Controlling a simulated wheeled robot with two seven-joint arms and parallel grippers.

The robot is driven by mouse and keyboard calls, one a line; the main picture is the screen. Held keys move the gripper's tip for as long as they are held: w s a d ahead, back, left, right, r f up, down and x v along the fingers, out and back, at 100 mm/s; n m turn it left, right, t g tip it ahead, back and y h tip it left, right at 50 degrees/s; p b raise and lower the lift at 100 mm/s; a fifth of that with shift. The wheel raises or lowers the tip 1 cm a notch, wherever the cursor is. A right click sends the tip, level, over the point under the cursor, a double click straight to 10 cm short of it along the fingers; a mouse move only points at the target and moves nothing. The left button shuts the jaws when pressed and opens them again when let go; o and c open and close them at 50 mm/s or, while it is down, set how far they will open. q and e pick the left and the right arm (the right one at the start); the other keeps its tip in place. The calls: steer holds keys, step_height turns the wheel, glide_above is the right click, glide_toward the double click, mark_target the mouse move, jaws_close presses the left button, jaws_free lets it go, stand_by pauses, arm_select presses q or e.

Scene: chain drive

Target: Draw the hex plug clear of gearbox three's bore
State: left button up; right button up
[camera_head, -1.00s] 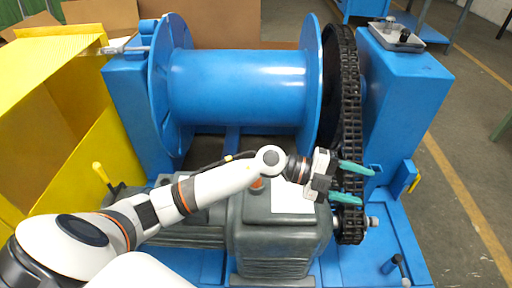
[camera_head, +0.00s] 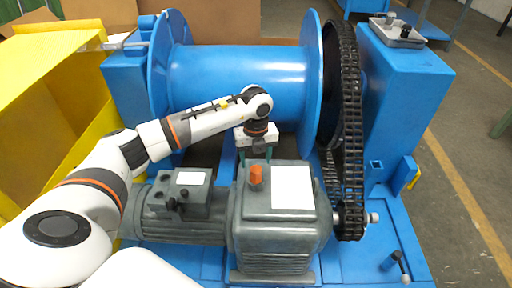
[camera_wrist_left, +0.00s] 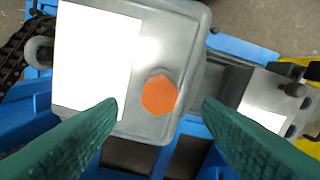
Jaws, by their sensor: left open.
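The orange hex plug (camera_head: 256,175) stands upright in the top of the grey gearbox (camera_head: 280,235). In the left wrist view the orange hexagon (camera_wrist_left: 159,95) shows from above, beside a blank white plate. My left gripper (camera_head: 256,154) is open and empty, its teal fingers pointing down just behind the plug in the head view. In the left wrist view the fingertips (camera_wrist_left: 160,107) lie on either side of the plug, apart from it. The bore is hidden beneath the plug. No number is readable on the gearbox. My right gripper is out of view.
A grey motor (camera_head: 180,215) joins the gearbox on the left. A black chain (camera_head: 352,130) runs along the right. A large blue drum (camera_head: 238,85) stands behind my gripper. A yellow box structure (camera_head: 60,110) is at left. A small tray (camera_head: 397,33) sits at the upper right.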

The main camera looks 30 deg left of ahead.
mark_target(256, 169)
arm_select(q)
step_height(256, 169, down, 6)
steer(key=shift+r, duration=0.2)
steer(key=shift+f, duration=0.5)
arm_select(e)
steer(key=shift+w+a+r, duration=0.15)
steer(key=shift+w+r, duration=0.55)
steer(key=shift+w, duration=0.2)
arm_select(q)
steer(key=c, duration=1.1)
steer(key=shift+o, duration=0.2)
steer(key=shift+r, duration=0.1)
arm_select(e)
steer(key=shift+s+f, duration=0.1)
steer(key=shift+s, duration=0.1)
